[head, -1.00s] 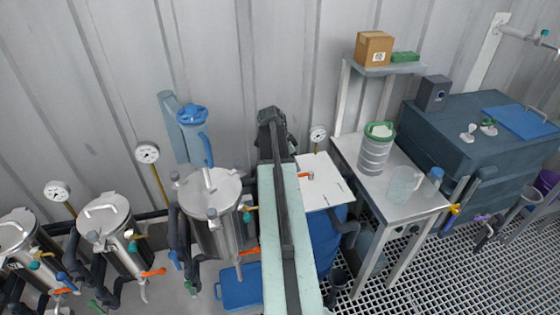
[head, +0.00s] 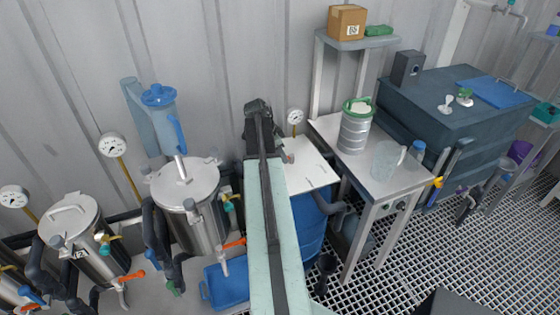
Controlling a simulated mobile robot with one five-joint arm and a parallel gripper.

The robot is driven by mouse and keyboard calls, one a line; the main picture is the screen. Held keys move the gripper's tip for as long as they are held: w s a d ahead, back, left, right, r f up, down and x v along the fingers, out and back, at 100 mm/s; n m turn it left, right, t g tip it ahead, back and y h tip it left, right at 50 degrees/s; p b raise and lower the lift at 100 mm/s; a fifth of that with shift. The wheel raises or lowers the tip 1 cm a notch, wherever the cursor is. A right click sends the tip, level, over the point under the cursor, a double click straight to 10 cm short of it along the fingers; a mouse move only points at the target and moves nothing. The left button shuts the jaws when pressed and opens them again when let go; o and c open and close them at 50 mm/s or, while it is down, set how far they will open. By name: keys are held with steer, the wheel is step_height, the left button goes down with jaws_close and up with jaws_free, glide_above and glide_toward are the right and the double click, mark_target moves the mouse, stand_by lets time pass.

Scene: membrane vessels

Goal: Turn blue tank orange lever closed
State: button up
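A blue barrel (head: 311,232) with a white square board (head: 308,172) on top stands right of my arm and is partly hidden behind it. A small orange-red part (head: 289,157) shows by the board's left edge; I cannot tell if it is a lever. A large dark blue tank (head: 440,125) stands at the right; no orange lever is visible on it. An orange lever (head: 235,243) sits low on the steel vessel (head: 195,215) left of my arm. My gripper (head: 257,106) is at the far end of the raised arm, seen from behind; its fingers are not clear.
More steel vessels (head: 85,240) line the left. A blue box (head: 226,284) lies on the floor. Grating floor (head: 430,245) is open at lower right.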

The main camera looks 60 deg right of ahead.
steer(key=shift+r, duration=0.1)
steer(key=shift+c, duration=0.2)
jaws_close()
steer(key=shift+w, duration=0.1)
stand_by(0.9)
steer(key=shift+a, duration=0.1)
